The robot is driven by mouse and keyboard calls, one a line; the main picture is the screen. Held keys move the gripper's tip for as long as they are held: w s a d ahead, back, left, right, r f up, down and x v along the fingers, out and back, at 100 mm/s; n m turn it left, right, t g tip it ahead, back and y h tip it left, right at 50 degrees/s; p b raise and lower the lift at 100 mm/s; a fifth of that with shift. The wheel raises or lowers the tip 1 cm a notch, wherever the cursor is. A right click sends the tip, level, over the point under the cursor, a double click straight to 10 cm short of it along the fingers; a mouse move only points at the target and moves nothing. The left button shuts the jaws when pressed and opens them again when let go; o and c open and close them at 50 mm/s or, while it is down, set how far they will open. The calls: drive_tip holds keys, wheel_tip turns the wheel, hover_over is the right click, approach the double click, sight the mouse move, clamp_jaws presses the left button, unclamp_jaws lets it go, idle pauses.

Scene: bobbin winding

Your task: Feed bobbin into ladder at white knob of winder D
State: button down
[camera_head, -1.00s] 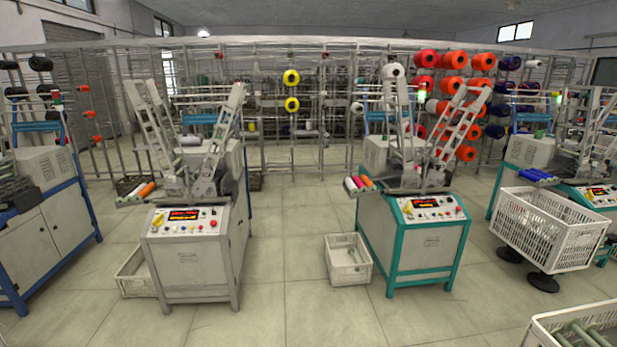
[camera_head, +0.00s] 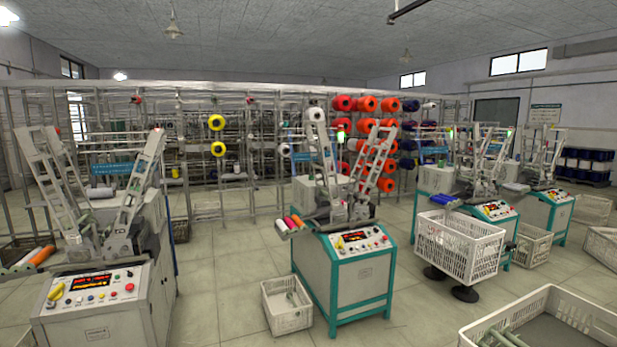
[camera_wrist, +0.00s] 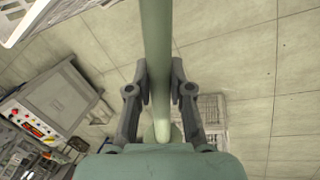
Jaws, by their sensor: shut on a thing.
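In the wrist view my gripper (camera_wrist: 160,82) is shut on a pale green tube-shaped bobbin (camera_wrist: 157,35), which runs lengthwise between the two dark fingers. The gripper does not show in the head view. The head view shows several winders with slanted ladders: a grey winder (camera_head: 95,308) at the left, a teal-framed winder (camera_head: 343,275) in the middle with a ladder (camera_head: 377,160), and more teal winders (camera_head: 492,212) at the right. I cannot tell which is winder D. The white knob is too small to make out. The bobbin is held well clear of the winders.
A white crate on a stand (camera_head: 458,248) is right of the middle winder. A small white crate (camera_head: 287,308) is on the floor at its left. A large crate with green tubes (camera_head: 545,325) is at the lower right. Open floor lies between the machines.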

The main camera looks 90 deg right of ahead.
drive_tip(key=s+r+p, duration=0.6)
drive_tip(key=r+p, duration=0.7)
drive_tip(key=p, duration=0.9)
drive_tip(key=s+r+p, duration=0.6)
drive_tip(key=r+p, duration=0.7)
drive_tip(key=p, duration=0.9)
drive_tip(key=shift+r, duration=0.25)
